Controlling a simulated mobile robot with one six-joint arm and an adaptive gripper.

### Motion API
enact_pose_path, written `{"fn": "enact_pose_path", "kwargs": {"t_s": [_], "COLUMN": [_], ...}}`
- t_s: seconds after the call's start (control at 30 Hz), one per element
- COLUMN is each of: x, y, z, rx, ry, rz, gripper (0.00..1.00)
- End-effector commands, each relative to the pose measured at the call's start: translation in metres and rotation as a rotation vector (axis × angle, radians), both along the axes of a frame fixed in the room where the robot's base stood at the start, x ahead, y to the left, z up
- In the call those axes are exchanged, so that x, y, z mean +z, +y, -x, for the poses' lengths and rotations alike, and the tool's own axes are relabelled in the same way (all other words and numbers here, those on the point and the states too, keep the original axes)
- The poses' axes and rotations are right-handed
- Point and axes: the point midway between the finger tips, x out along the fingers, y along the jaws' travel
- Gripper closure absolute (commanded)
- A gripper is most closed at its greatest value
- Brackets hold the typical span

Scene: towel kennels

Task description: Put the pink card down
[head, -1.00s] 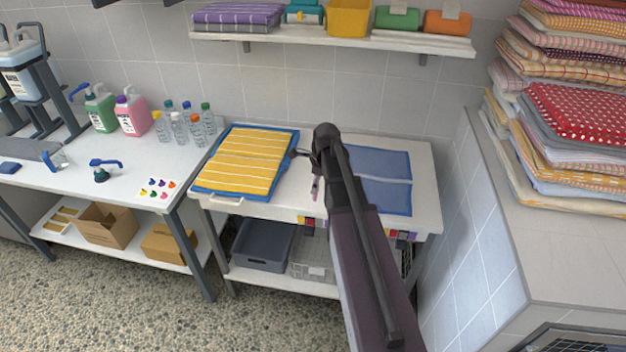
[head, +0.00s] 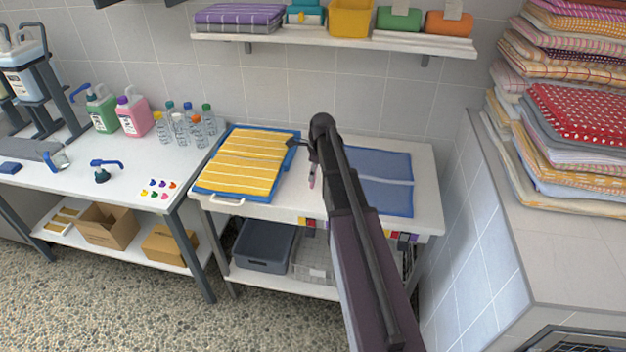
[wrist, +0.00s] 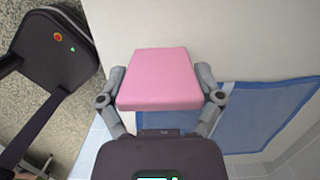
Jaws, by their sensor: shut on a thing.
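The pink card (wrist: 160,80) is between the two fingers of my gripper (wrist: 162,88) in the wrist view, which is shut on its two sides. In the head view a small bit of pink (head: 312,181) shows below the gripper, over the white middle table (head: 265,211), between the yellow striped towel and the blue cloth. The card looks held above the tabletop; the exact gap cannot be told. My arm hides part of the table's middle and front edge.
A yellow striped towel (head: 247,162) lies on a blue tray (head: 229,194) at left. A blue cloth (head: 385,181) lies at right. Coloured tags (head: 402,237) line the table's front edge. Bottles (head: 180,128) stand on the left table. Stacked towels (head: 575,115) stand at right.

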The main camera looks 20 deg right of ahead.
Motion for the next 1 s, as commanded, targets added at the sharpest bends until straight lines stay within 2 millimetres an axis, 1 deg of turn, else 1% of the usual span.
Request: {"fn": "enact_pose_path", "kwargs": {"t_s": [0.03,0.2,0.4,0.83,1.0], "x": [-0.005,-0.022,-0.034,-0.035,-0.039], "y": [-0.001,0.000,0.000,0.000,0.000], "z": [-0.003,-0.002,-0.002,-0.002,-0.002], "rx": [0.000,0.000,0.000,0.000,0.000], "ry": [0.000,0.000,0.000,0.000,0.000], "rz": [0.000,0.000,0.000,0.000,0.000], "gripper": [0.73,0.73,0.73,0.73,0.73]}}
